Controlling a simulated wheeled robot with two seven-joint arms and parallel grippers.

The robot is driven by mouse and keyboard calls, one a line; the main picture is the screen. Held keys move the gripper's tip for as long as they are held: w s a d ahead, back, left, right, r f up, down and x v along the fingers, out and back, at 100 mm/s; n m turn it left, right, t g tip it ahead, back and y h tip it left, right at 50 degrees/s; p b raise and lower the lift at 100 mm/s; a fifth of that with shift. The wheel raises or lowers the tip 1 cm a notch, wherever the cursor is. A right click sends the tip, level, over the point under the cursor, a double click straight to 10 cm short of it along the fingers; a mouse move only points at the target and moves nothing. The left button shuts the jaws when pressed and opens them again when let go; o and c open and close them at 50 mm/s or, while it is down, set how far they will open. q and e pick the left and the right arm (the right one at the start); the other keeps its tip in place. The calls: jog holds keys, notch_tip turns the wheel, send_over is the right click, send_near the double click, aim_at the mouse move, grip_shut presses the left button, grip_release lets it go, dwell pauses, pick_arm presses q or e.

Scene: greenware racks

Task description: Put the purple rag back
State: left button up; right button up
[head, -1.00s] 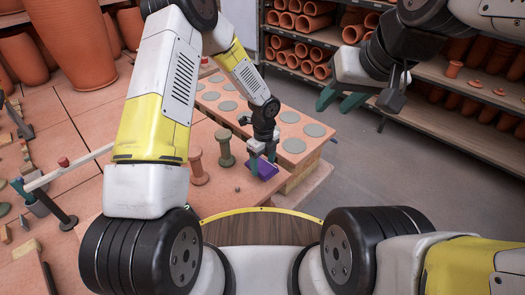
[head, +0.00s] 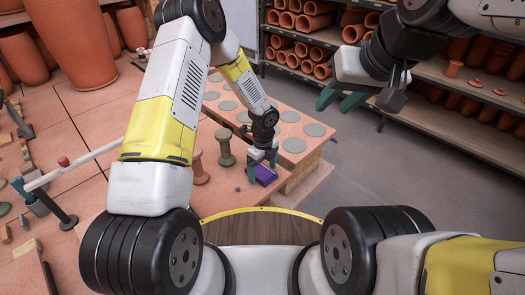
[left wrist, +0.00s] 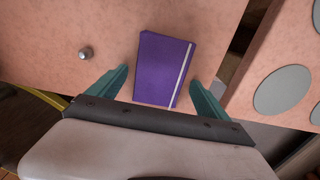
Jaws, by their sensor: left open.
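The purple thing (head: 266,175) looks like a flat, stiff notebook with a pale strap, not a rag. It lies on the terracotta-coloured worktop close to its front right edge. In the left wrist view the notebook (left wrist: 163,68) is between and beyond the fingertips. My left gripper (head: 261,167) is open above it, with a green finger on each side; in the left wrist view the gripper (left wrist: 159,78) shows a gap on both sides of it. My right gripper (head: 341,98) is open and empty, raised over the floor at the upper right. No cloth rag is clearly visible.
Shelves of clay pots (head: 455,120) stand beyond the clear floor.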

pick_arm(q)
jog(key=shift+r, duration=0.15)
notch_tip(320, 180, up, 12)
notch_tip(320, 180, up, 10)
jog(key=n+t, duration=0.1)
jog(key=n, duration=0.4)
send_over(263, 171)
jog(key=s+a, duration=0.2)
jog(key=a, duration=0.3)
jog(key=s+a+r+n+t, duration=0.2)
jog(key=s+a+r+n, duration=0.25)
jog(key=r+n, duration=0.4)
jog(key=s+a+r+n+t+h, duration=0.1)
jog(key=s+a+r+n, duration=0.1)
jog(key=s+r+n, duration=0.3)
jog(key=s+a+r+n+t+h, duration=0.1)
jog(key=s+a+r+n+t, duration=0.1)
jog(key=s+r+n, duration=0.4)
jog(key=s+a+n, duration=0.1)
jog(key=s+n, duration=0.1)
jog(key=s, duration=0.2)
jog(key=shift+s+a+r, duration=0.15)
jog(key=shift+s, duration=0.15)
jog(key=shift+a, duration=0.1)
